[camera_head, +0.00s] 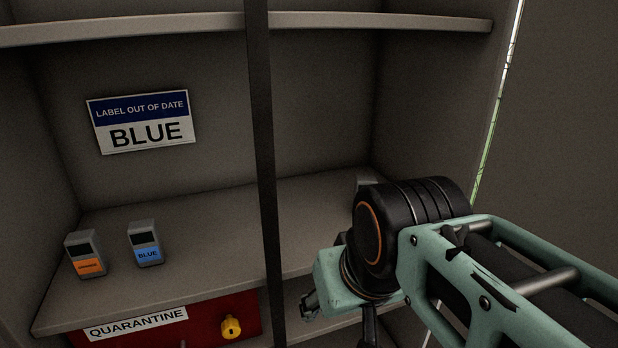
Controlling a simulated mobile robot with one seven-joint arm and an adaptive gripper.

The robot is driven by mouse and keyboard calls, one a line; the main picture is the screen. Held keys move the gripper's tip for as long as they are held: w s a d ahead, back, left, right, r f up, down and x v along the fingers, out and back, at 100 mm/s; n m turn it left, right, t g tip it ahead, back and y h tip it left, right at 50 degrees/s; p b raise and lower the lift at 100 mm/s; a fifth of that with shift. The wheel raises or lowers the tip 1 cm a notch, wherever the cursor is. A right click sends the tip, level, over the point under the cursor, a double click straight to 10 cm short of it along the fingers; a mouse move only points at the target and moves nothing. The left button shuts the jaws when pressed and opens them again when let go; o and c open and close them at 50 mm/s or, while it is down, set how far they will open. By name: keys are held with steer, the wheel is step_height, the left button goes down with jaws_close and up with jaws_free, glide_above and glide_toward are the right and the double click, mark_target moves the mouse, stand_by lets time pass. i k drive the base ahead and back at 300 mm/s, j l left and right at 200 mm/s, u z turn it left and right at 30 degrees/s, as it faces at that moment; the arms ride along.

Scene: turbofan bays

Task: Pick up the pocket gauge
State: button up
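Two small grey pocket gauges with dark screens stand upright on the left part of the middle shelf. One gauge (86,254) has an orange label, and the other gauge (145,243) to its right has a blue label reading BLUE. My gripper (310,305) shows only as a small dark part below the teal wrist, right of the dark post and well to the right of both gauges. Most of it is hidden by my arm, so I cannot tell its opening.
A dark vertical post (262,150) divides the cabinet front. A sign (142,121) reads LABEL OUT OF DATE BLUE. Below is a red QUARANTINE box (205,325) with a yellow knob (231,327). A small grey thing (366,183) is mostly hidden behind my arm. The shelf (210,252) between is clear.

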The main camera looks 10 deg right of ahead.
mark_target(84, 248)
steer(key=z, duration=0.5)
steer(key=k+j+u, duration=0.1)
steer(key=u, duration=1.6)
steer(key=i+l+u, duration=0.15)
steer(key=k, duration=0.05)
